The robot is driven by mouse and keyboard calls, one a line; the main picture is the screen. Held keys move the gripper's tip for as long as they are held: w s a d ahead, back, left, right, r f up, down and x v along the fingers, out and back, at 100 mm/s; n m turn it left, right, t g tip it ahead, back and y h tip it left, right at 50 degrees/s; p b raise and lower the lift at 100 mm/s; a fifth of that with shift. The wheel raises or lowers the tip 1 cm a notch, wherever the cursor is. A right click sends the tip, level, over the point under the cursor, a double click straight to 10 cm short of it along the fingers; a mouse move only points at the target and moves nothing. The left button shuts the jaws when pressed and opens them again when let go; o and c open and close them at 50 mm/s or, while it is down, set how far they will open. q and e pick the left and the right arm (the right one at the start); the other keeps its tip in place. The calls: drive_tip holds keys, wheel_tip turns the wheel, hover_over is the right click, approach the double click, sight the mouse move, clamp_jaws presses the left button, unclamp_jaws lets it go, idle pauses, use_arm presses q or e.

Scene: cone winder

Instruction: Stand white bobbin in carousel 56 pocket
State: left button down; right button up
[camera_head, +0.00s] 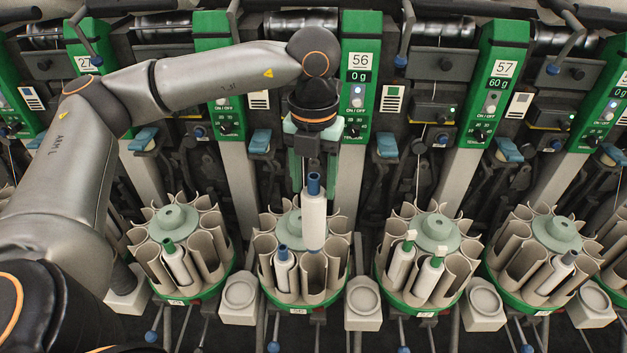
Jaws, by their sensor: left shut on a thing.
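A white bobbin (314,218) with a blue tube end hangs upright below my left gripper (314,172), which is shut on its top. The gripper comes down from above, in front of the green 56 panel (359,62). The bobbin is over carousel 56 (307,298), a ring of beige pockets with a green base. Its lower end shows at the mouth of a front pocket (314,274); I cannot tell whether it is inside. Another white bobbin (284,272) with a blue top stands in the pocket just left of it. My right gripper is not in view.
Neighbouring carousels stand close on the left (192,288) and right (423,308), each holding bobbins with green tops. Small grey cups (239,295) sit between the carousels. Blue levers (387,144) and the tilted panels stand behind. The carousel's hub (295,226) is partly behind the held bobbin.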

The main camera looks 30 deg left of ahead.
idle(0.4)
use_arm(q)
drive_tip(key=b, duration=0.4)
hover_over(313, 233)
drive_tip(key=w+a, duration=0.1)
drive_tip(key=w, duration=0.1)
drive_tip(key=shift+a+f, duration=0.1)
drive_tip(key=shift+f, duration=2.15)
drive_tip(key=shift+f+b, duration=1.9)
drive_tip(key=shift+f, duration=0.5)
drive_tip(key=shift+f+b, duration=1.9)
drive_tip(key=shift+f, duration=0.3)
